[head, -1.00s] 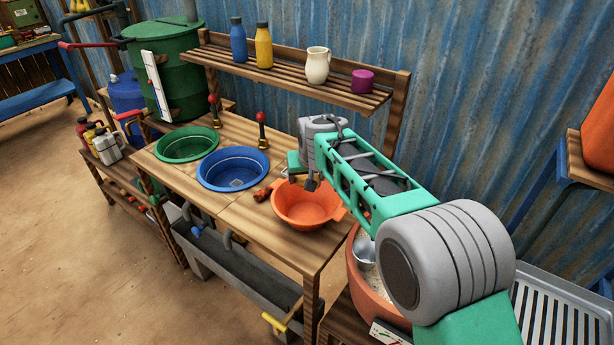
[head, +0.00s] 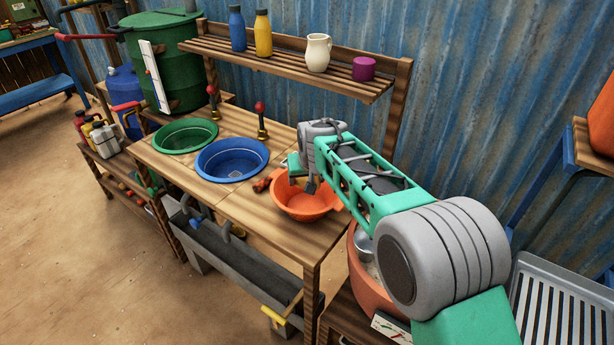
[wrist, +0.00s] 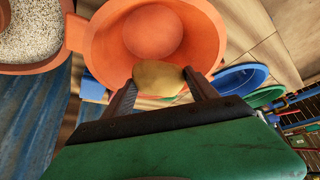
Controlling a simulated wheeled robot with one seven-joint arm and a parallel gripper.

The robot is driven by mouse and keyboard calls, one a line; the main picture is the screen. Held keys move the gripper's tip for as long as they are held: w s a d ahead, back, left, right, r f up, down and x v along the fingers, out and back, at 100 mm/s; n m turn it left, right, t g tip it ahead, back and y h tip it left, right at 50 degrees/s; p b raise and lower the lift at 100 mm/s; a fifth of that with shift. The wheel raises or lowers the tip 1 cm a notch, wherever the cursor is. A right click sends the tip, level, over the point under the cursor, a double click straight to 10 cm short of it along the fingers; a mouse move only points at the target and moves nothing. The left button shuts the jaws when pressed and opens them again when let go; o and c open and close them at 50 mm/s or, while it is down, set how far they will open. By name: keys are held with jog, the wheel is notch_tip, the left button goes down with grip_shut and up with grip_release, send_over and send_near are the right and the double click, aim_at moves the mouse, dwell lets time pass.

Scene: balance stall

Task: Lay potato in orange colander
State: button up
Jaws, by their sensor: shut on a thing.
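The orange colander (head: 292,208) stands on the wooden bench near its right end, below my gripper (head: 312,186). In the wrist view the colander (wrist: 108,35) looks empty. The tan potato (wrist: 158,76) is pinched between the two dark fingers of my gripper (wrist: 160,82). In that view the potato overlaps the near part of the colander's rim and wall. Its exact height above the colander cannot be told. In the head view the potato is hidden behind my wrist.
A blue basin (head: 231,160) and a green basin (head: 185,136) stand left of the colander. A red-tipped peg (head: 262,122) stands behind. A shelf (head: 290,68) with bottles and a jug runs along the back. A terracotta pot (wrist: 40,68) of pale grains is beside the bench.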

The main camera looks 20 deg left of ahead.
jog(key=shift+f+b, duration=0.85)
jog(key=shift+f, duration=0.65)
jog(key=shift+f+b, duration=1.55)
jog(key=shift+f, duration=1)
dwell(0.4)
jog(key=o, duration=1.7)
jog(key=shift+c, duration=0.2)
jog(key=shift+r, duration=0.1)
